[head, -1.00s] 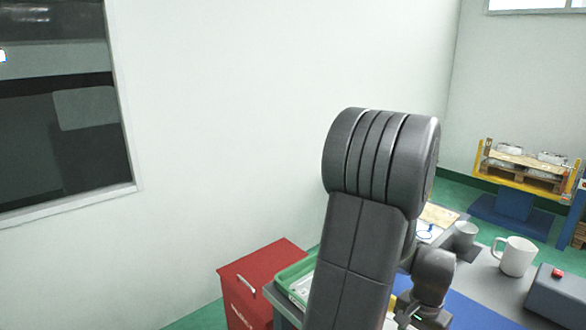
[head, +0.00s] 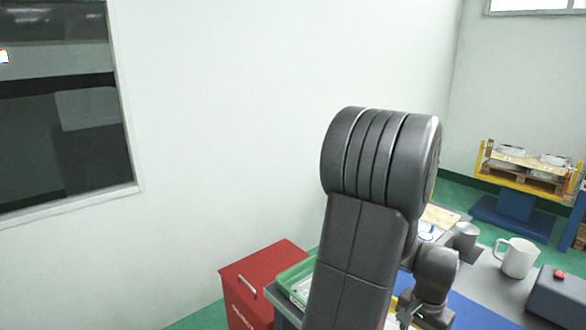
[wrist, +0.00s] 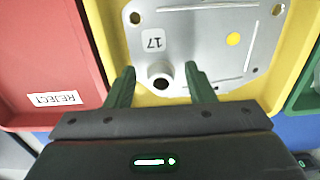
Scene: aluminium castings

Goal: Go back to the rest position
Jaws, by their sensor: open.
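My gripper (wrist: 160,88) is open in the wrist view, its two green fingers apart with nothing held between them. Below it, an aluminium casting (wrist: 195,50) marked 17 lies in a yellow tray (wrist: 118,42). The casting has a yellow dot, corner holes and a round boss that shows between the fingertips. I cannot tell whether the fingers touch it. In the head view my arm stands folded over the table, and its fingers are hidden.
A red tray (wrist: 45,50) labelled REJECT is left of the yellow one, and a green tray (wrist: 305,92) is right. In the head view, a white mug (head: 516,257), a grey cup (head: 465,236) and a grey box (head: 558,297) with a red button stand on the table. A red cabinet (head: 262,275) stands left.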

